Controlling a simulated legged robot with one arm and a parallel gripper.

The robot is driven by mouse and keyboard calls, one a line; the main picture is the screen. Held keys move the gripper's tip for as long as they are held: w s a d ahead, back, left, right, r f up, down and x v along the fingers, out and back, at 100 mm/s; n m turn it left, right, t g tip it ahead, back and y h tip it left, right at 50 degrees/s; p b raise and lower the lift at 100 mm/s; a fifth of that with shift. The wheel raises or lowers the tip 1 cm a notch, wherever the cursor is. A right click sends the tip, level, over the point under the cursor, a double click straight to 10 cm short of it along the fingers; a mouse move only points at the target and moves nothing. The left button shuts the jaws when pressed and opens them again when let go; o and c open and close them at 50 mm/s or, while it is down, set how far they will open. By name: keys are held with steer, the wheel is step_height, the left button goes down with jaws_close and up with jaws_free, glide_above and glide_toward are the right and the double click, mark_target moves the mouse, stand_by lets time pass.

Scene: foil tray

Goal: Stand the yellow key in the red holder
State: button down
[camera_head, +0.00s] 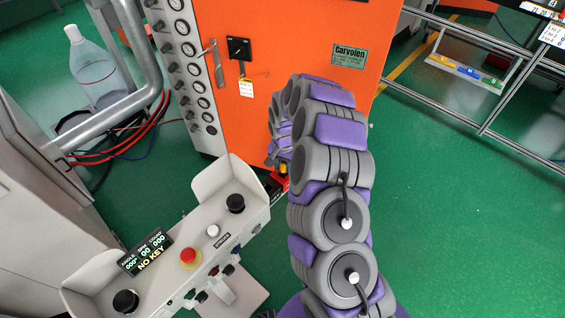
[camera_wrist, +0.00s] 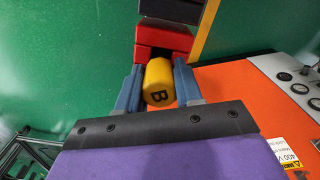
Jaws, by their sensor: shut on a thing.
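The yellow key (camera_wrist: 158,84), a short cylinder marked B on the end facing the camera, sits between the two blue fingers of my gripper (camera_wrist: 159,68) in the wrist view. The gripper is shut on it. The red holder (camera_wrist: 166,37) is just beyond the fingertips, and the key overlaps its near part in the picture. I cannot tell whether they touch. In the head view my arm hides most of the gripper; a small bit of the yellow key (camera_head: 283,168) shows over the red holder (camera_head: 279,184).
The orange cabinet (camera_head: 275,60) stands close behind my gripper. A white control console (camera_head: 215,215) with knobs, a red button and a display (camera_head: 146,252) reading NO KEY is to the left. A bottle (camera_head: 92,68) stands at far left.

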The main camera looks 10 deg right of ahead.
steer(key=shift+w+a+f, duration=0.1)
steer(key=shift+w+a, duration=0.05)
steer(key=shift+a, duration=0.2)
steer(key=c, duration=1.1)
jaws_free()
steer(key=shift+d, duration=0.1)
steer(key=o, duration=0.4)
steer(key=shift+d, duration=0.2)
steer(key=shift+o, duration=0.2)
steer(key=shift+a+r, duration=0.15)
steer(key=shift+r, duration=0.2)
step_height(320, 180, up, 17)
steer(key=p, duration=0.2)
steer(key=shift+f+p, duration=0.2)
steer(key=shift+p, duration=0.2)
steer(key=shift+r, duration=0.1)
